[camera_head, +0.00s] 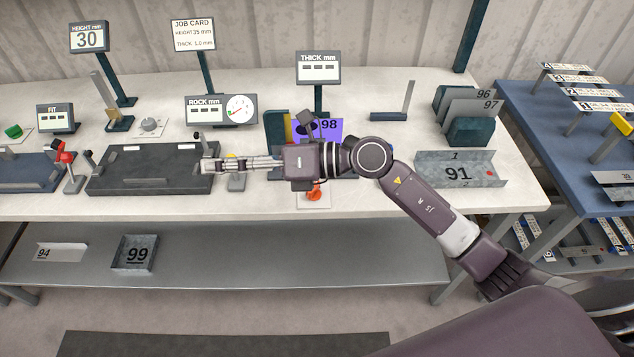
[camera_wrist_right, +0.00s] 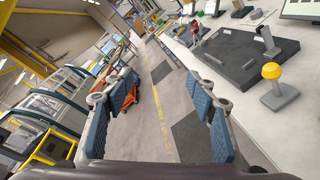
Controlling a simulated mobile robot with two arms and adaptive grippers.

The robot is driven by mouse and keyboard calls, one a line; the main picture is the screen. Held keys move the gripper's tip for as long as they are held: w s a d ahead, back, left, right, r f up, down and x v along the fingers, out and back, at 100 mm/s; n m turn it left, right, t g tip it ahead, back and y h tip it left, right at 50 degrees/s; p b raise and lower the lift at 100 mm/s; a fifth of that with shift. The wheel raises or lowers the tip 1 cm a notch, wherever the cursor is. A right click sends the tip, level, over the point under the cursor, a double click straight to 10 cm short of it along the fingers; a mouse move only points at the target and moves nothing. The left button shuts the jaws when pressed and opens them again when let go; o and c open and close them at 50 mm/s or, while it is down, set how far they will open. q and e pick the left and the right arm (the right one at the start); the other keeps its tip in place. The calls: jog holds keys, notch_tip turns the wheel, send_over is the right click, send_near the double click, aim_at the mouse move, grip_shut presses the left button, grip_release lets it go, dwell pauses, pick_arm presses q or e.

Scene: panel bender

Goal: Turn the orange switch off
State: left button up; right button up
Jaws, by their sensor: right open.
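The orange switch (camera_head: 314,193) sits on a pale plate near the front edge of the white bench, in the head view. My right wrist hangs over it and hides its upper part and the back of its plate. My right gripper (camera_head: 212,164) points left, past the switch, with its fingertips near the right edge of a dark plate. In the right wrist view the right gripper (camera_wrist_right: 160,112) is open, with nothing between its fingers. The switch does not show in that view. My left gripper is not in view.
A yellow knob (camera_wrist_right: 271,71) stands close by the right gripper. The dark plate (camera_head: 150,170) lies left of it. A purple panel marked 98 (camera_head: 330,127) stands behind my wrist, and a metal tray marked 91 (camera_head: 425,172) lies right. The lower shelf (camera_head: 250,255) is mostly clear.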

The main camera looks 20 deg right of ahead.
jog(key=w+d+f+n+g+h, duration=0.1)
jog(key=d+f+n+g+h, duration=0.15)
jog(key=d+f+h, duration=0.35)
jog(key=n+h, duration=0.1)
jog(key=h, duration=0.5)
send_near(316, 187)
jog(key=shift+g, duration=0.25)
jog(key=p+x, duration=0.1)
jog(key=x, duration=0.4)
jog(key=p+x, duration=0.1)
jog(key=x, duration=0.1)
jog(key=shift+w+a+f+p, duration=0.15)
jog(key=shift+w+a+p, duration=0.2)
jog(key=shift+w, duration=0.1)
jog(key=shift+w+a+f, duration=0.1)
jog(key=shift+a+f, duration=0.05)
jog(key=shift+f, duration=0.35)
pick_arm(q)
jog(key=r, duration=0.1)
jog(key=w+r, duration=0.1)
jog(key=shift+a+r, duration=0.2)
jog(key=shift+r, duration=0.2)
pick_arm(e)
jog(key=shift+c, duration=0.4)
